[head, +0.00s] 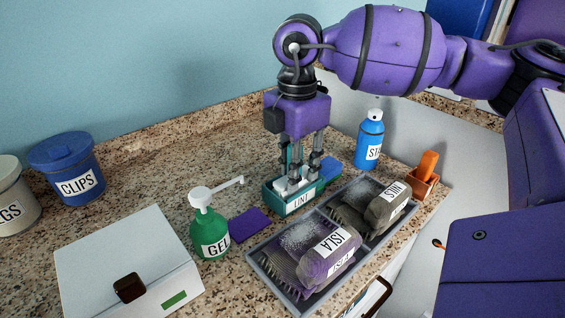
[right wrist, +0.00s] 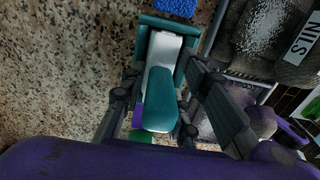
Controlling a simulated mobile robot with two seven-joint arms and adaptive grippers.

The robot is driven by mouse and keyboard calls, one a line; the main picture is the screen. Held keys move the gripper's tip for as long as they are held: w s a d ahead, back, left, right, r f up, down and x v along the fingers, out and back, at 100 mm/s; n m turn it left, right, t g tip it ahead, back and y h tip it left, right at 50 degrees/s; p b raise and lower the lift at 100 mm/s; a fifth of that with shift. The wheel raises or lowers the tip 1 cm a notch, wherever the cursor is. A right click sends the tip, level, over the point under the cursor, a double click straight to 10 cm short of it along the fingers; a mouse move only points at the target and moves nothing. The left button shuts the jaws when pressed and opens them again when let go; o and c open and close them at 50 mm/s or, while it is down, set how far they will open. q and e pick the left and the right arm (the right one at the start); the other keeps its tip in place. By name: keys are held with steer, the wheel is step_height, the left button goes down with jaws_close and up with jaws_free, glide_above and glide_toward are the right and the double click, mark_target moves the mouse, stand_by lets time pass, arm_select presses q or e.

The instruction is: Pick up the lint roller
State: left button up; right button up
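The lint roller (right wrist: 162,98) has a teal handle and a white roller part. It sits in a teal holder labelled LINT (head: 290,205) on the speckled counter, its handle pointing up toward the wrist. The holder's rim also shows in the right wrist view (right wrist: 184,24). My right gripper (head: 300,178) points straight down over the holder. Its fingers stand on either side of the lint roller, and in the right wrist view (right wrist: 163,75) gaps show between them and the handle. In the head view the fingers partly hide the roller. My left gripper is not in view.
A green GEL pump bottle (head: 209,236) and purple pad (head: 249,224) are left; a blue spray bottle (head: 370,140) and orange brush holder (head: 423,184) are right. A white box (head: 125,255) stands front left.

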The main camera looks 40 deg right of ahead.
jaws_close()
steer(key=shift+r, duration=0.7)
steer(key=s+a+r, duration=0.2)
steer(key=s+r, duration=0.9)
steer(key=s, duration=0.2)
steer(key=shift+s+a+r, duration=0.15)
steer(key=shift+s+r, duration=0.15)
steer(key=shift+s, duration=0.1)
